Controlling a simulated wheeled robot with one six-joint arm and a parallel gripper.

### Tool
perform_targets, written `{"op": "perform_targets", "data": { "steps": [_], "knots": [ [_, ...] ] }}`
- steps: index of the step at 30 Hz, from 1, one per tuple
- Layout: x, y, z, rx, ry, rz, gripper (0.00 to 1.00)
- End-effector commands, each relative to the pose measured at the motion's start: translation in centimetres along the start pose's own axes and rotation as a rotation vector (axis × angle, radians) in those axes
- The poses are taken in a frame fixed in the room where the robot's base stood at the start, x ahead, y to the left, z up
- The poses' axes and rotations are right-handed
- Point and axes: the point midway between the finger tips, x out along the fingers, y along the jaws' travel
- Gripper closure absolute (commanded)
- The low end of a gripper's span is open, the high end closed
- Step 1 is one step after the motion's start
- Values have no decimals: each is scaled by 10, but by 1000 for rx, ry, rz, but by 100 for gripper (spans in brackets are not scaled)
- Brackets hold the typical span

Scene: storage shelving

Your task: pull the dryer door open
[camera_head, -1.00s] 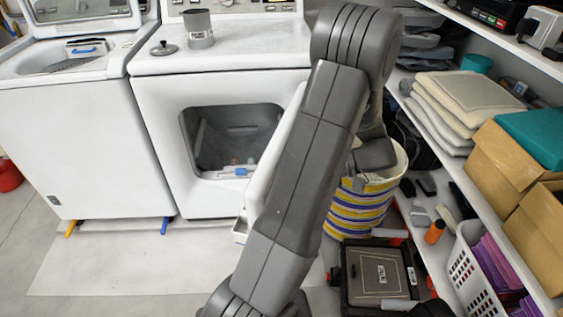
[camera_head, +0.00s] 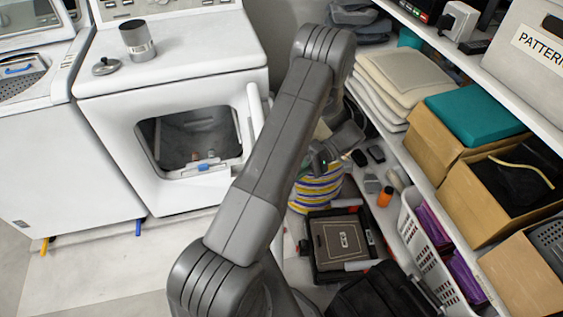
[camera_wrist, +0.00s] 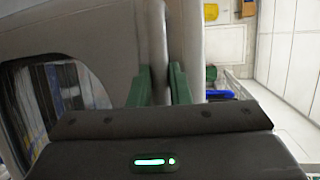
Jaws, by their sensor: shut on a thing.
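The white dryer (camera_head: 180,75) stands left of my arm in the head view, with its dark drum opening (camera_head: 196,140) uncovered. Its door (camera_head: 254,108) stands swung out at the right side of the opening, seen nearly edge-on and partly hidden behind my arm. In the wrist view, the green fingers of my gripper (camera_wrist: 163,88) are shut on the door's edge (camera_wrist: 157,45). The pale door face fills the left, with a dark window (camera_wrist: 60,95) in it.
A metal cup (camera_head: 137,40) and a lid (camera_head: 106,66) sit on the dryer. A washer (camera_head: 50,140) adjoins at left. A striped basket (camera_head: 318,188), a black case (camera_head: 342,242) and loaded shelves crowd the right. Floor in front of the dryer is clear.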

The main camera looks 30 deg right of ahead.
Motion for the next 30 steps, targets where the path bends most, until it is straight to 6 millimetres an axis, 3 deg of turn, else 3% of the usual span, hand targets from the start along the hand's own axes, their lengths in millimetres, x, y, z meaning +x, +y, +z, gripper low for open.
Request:
{"op": "perform_targets", "data": {
  "steps": [10,28,29,30],
  "knots": [
    [-20,2,12,-8,-36,5,100],
    [-24,6,14,-11,-44,6,100],
    [-24,6,14,-11,-44,6,77],
    [-24,6,14,-10,-44,6,69]
  ]
}}
